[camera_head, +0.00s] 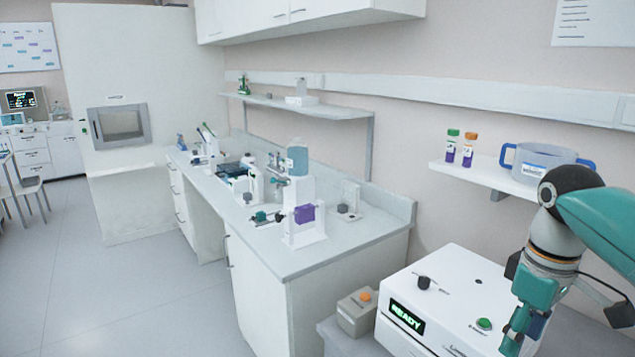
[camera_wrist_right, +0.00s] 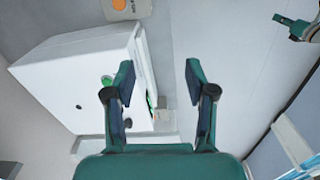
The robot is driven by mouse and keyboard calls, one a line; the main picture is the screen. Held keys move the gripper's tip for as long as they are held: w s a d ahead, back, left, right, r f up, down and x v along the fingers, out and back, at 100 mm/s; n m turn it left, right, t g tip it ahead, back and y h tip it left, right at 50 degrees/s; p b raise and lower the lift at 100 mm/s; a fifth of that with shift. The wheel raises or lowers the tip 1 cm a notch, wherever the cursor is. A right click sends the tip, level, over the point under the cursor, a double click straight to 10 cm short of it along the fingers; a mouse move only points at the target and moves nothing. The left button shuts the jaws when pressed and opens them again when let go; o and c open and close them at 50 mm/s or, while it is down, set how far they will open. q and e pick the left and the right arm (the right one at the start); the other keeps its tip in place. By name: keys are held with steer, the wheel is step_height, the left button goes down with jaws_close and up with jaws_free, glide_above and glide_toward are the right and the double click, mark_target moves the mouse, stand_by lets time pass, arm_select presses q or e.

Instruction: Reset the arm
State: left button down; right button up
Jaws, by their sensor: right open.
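My right gripper (camera_head: 527,318) hangs at the right of the head view, over the front right part of the white machine with the READY display (camera_head: 407,318). In the right wrist view my right gripper (camera_wrist_right: 160,72) has its two fingers spread wide with nothing between them. The white machine (camera_wrist_right: 75,75) lies beside and behind the left finger there. A teal and dark piece at the top right corner of the wrist view looks like part of my left gripper (camera_wrist_right: 294,26). Its jaws are not clear, and the head view does not show it.
A box with an orange button (camera_head: 357,311) stands left of the machine. Above, a wall shelf (camera_head: 478,174) holds two small tubes and a blue-handled tub (camera_head: 543,163). The long bench (camera_head: 275,262) carries lab devices. The floor (camera_head: 130,290) at left is clear.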

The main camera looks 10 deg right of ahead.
steer(key=w+a+f+y, duration=0.15)
steer(key=a+f, duration=0.35)
steer(key=f, duration=0.6)
steer(key=w+a+f+m, duration=0.15)
steer(key=a+f, duration=0.35)
steer(key=f, duration=0.5)
steer(key=w+a+f+y, duration=0.15)
steer(key=a+f, duration=0.25)
steer(key=f, duration=0.7)
steer(key=s+a+f+m, duration=0.2)
steer(key=s+a+f, duration=0.2)
steer(key=s+f, duration=0.3)
steer(key=s+a+f+m+y, duration=0.1)
steer(key=s+a+f+m, duration=0.2)
steer(key=s+a+f, duration=0.2)
steer(key=s+f, duration=0.3)
steer(key=shift+s+f+t, duration=0.2)
steer(key=shift+s+t, duration=0.1)
steer(key=shift+s, duration=0.1)
steer(key=shift+a, duration=0.1)
